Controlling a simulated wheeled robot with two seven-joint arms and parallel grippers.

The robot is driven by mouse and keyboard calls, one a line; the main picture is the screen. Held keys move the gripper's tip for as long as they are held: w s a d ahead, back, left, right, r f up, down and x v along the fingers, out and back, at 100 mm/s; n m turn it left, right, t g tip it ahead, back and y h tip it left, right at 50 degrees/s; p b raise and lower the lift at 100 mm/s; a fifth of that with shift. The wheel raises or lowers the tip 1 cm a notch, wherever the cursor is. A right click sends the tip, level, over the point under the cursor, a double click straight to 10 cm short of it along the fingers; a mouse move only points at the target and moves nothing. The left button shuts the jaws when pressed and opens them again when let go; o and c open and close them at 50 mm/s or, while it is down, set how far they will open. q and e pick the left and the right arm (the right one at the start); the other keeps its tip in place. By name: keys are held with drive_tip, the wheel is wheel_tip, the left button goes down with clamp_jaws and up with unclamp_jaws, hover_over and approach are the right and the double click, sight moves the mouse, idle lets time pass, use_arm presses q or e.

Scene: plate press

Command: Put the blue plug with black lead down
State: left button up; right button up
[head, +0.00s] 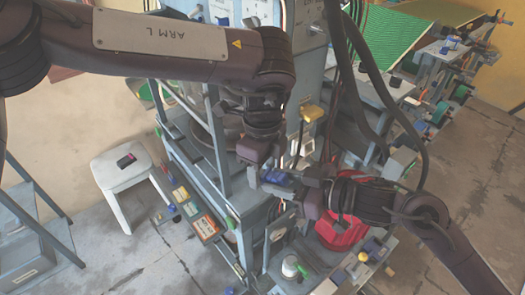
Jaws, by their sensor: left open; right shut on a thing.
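A blue plug (278,178) is near the middle of the head view, held up in front of the blue-grey machine. My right gripper (285,184) comes from the right and is shut on the plug. My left gripper (254,170) comes down from above, close beside the plug on its left; it is open. I cannot tell whether its fingers touch the plug. The plug's black lead is not distinct against the dark arm parts.
A red object (341,232) is under my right arm. A white stool (124,177) stands left on open floor. Dark hoses hang from above at right.

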use_arm(q)
drive_tip(key=shift+f, duration=0.55)
drive_tip(key=c, duration=0.9)
drive_tip(key=shift+c, duration=0.3)
use_arm(e)
drive_tip(key=o, duration=1.1)
